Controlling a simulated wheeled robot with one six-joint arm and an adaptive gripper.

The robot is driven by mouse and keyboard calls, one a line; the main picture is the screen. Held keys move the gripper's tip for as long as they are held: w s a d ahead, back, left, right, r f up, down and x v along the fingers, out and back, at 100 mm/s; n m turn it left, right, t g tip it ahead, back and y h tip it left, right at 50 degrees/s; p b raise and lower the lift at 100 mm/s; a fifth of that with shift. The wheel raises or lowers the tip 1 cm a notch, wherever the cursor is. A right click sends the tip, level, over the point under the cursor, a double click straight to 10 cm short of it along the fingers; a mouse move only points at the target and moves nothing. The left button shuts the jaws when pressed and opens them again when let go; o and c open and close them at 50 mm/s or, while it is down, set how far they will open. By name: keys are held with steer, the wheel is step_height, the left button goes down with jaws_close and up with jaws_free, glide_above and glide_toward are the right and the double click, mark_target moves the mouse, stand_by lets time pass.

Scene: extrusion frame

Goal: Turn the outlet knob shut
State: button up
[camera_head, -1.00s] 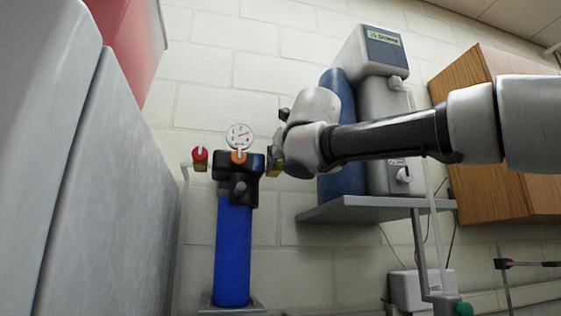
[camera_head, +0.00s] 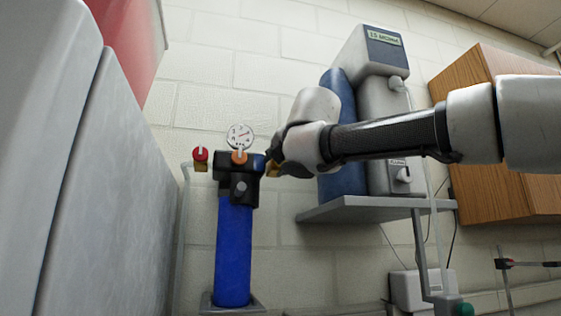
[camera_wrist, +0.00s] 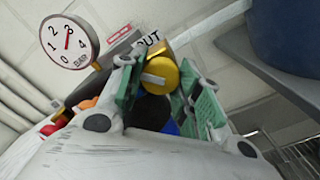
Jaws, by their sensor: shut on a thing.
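In the head view my gripper (camera_head: 274,160) is at the right of the filter's black head (camera_head: 247,191) and hides most of the outlet knob. The blue filter housing (camera_head: 233,250) hangs upright below that head.
A red knob (camera_head: 200,154) and an orange knob (camera_head: 239,157) are left of my gripper. A pressure gauge (camera_head: 240,136) is above them. A grey shelf (camera_head: 365,207) carries a blue cylinder (camera_head: 341,100) and a grey unit to the right. A large grey cabinet (camera_head: 100,200) is at left.

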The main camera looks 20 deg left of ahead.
steer(key=shift+m, duration=4.2)
steer(key=o, duration=1)
steer(key=shift+r, duration=0.1)
steer(key=v, duration=1.2)
